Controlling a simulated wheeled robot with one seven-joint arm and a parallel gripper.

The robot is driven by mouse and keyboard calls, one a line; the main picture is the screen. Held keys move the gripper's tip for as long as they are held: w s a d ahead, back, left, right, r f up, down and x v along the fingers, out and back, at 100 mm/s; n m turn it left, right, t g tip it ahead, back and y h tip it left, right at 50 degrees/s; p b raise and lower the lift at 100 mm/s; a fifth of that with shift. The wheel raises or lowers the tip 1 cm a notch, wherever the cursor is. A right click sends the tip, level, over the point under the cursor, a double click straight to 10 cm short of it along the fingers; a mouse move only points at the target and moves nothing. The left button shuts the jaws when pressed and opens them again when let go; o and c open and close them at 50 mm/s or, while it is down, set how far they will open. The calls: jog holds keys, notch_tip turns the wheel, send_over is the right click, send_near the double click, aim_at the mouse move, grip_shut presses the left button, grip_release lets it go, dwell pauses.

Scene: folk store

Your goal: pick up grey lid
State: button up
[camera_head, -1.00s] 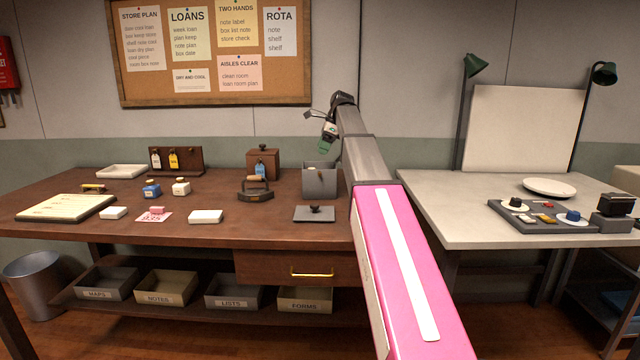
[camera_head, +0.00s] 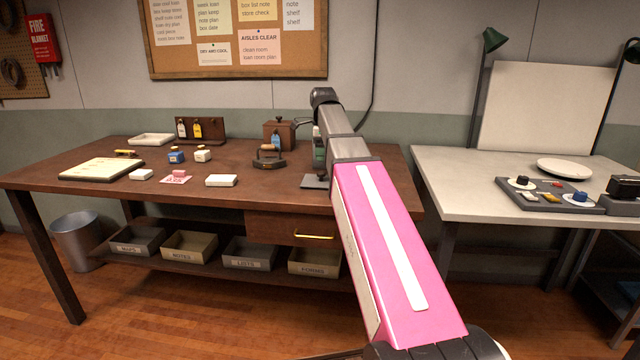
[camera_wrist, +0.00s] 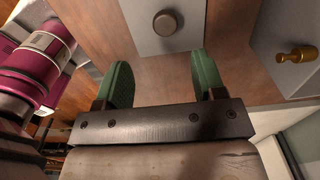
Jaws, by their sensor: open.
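The grey lid (camera_head: 311,183) lies flat on the brown workbench, largely hidden behind my arm in the head view. In the wrist view the lid (camera_wrist: 140,17) is a grey plate with a round dark knob (camera_wrist: 165,22), cut off by the top edge. My gripper (camera_wrist: 163,75) is open, with two green fingers apart and nothing between them. The knob shows beyond the fingertips, roughly centred between them; I see no contact. In the head view my gripper (camera_head: 318,152) is mostly hidden behind my arm, above the lid.
A grey surface with a brass knob (camera_wrist: 297,55) is close on the right in the wrist view. On the bench, a dark iron with a wooden handle (camera_head: 269,157) and a white block (camera_head: 221,181) stand left of the lid. A brown box (camera_head: 279,133) stands behind.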

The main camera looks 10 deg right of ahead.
aim_at(321, 173)
notch_tip(321, 173, down, 3)
jog(key=shift+f, duration=0.15)
jog(key=shift+w+a+f, duration=0.1)
jog(key=shift+w+f, duration=0.05)
jog(key=shift+f, duration=0.75)
jog(key=shift+w+a+f, duration=0.1)
jog(key=shift+w+f, duration=0.1)
jog(key=shift+f, duration=0.65)
jog(key=shift+w+f, duration=0.15)
jog(key=shift+f, duration=0.75)
jog(key=c, duration=1)
